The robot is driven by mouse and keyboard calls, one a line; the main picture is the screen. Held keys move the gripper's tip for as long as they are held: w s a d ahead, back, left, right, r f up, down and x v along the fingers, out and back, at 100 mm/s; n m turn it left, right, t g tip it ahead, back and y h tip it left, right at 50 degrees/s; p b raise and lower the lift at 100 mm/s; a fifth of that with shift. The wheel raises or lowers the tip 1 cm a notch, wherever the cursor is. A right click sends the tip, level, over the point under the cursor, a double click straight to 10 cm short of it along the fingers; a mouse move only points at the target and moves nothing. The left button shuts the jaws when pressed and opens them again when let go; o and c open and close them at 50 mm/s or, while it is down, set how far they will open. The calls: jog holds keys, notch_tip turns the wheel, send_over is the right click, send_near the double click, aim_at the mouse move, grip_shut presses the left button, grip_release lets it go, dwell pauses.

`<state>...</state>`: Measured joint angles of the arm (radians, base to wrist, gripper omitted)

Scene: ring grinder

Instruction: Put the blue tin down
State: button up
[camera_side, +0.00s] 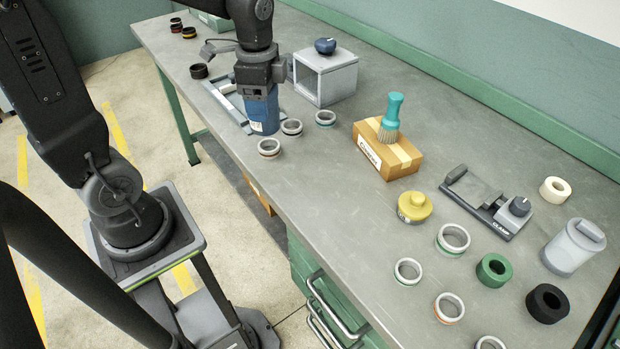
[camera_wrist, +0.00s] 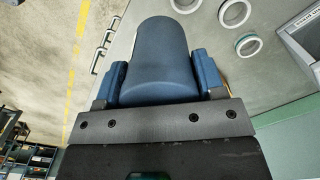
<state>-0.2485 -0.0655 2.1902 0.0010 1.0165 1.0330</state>
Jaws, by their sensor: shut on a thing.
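The blue tin (camera_side: 263,116) is upright below my gripper (camera_side: 257,90) at the middle-left of the bench, over or beside a grey tray-like frame (camera_side: 222,92). In the wrist view the tin (camera_wrist: 157,55) fills the space between the two blue fingers of my gripper (camera_wrist: 160,80), which is shut on it. I cannot tell whether the tin's base touches the bench or the frame.
Several pale rings, including one ring (camera_side: 269,147) close in front of the tin, lie nearby. A grey box (camera_side: 325,78) with a dark knob stands right behind. A cardboard box (camera_side: 386,155) with a teal brush (camera_side: 391,115) is farther right. The bench's front edge is close.

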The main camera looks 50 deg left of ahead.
jog(key=shift+w+d+f, duration=0.55)
jog(key=shift+d+f, duration=1.2)
jog(key=shift+f, duration=0.05)
jog(key=shift+w+d+f, duration=0.55)
jog(key=shift+d+f, duration=1.2)
jog(key=shift+w+d+f, duration=0.55)
jog(key=shift+d+f, duration=1.2)
jog(key=shift+f, duration=0.05)
jog(key=o, duration=1)
jog(key=shift+f, duration=0.15)
jog(key=shift+o, duration=0.2)
